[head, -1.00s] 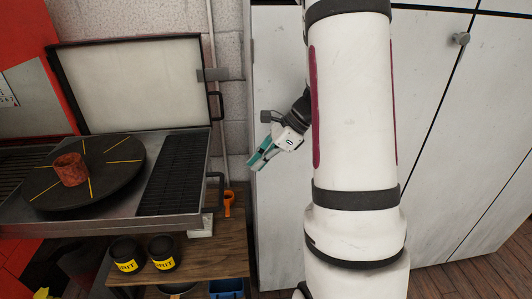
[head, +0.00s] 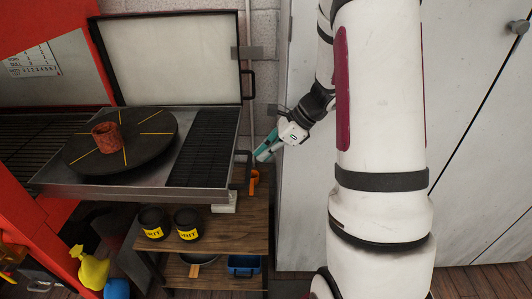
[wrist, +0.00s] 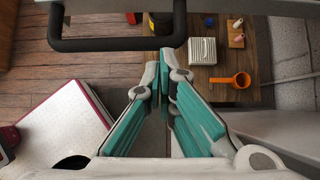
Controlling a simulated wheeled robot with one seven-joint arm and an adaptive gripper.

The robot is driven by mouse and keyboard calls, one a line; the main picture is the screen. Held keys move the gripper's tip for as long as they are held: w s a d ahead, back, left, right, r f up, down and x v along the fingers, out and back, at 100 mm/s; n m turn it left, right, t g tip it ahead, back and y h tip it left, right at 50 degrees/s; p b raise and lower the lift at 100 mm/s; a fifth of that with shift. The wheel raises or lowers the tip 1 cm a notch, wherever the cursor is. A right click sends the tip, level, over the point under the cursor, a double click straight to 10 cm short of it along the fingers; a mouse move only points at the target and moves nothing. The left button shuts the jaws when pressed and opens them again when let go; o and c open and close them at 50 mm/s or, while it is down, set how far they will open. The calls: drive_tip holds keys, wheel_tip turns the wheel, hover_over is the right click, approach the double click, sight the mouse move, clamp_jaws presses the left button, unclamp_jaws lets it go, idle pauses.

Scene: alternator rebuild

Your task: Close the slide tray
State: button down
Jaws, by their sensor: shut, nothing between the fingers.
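The slide tray (head: 110,191) is a grey metal tray pulled out of the red cabinet. It carries a dark round turntable (head: 72,158) with yellow lines, a rust-red cylinder (head: 107,138) and a black slatted grate (head: 204,150). A dark handle (head: 249,165) sits on its right side. My gripper (head: 262,155), with teal fingers, is shut and empty just right of the tray's right side, close to this handle. In the wrist view a black bar handle (wrist: 118,43) crosses just beyond my fingertips (wrist: 164,57); contact cannot be told.
An upright white-faced panel (head: 172,60) with its own black handle (head: 249,84) stands behind the tray. Below is a wooden shelf (head: 225,238) with two grit jars (head: 152,223), an orange scoop (head: 254,180) and a blue bin (head: 243,265). Pale cabinet doors (head: 470,120) stand at the right.

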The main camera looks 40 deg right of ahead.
sight(83, 148)
drive_tip(key=w+a+b, duration=0.1)
drive_tip(key=w+a, duration=0.9)
drive_tip(key=a, duration=0.4)
drive_tip(key=w+a+b, duration=0.1)
drive_tip(key=w+a, duration=1)
drive_tip(key=a, duration=0.4)
drive_tip(key=w+a+b, duration=0.1)
drive_tip(key=w+a, duration=0.9)
drive_tip(key=a, duration=0.4)
drive_tip(key=shift+w+a, duration=0.25)
drive_tip(key=shift+w, duration=0.05)
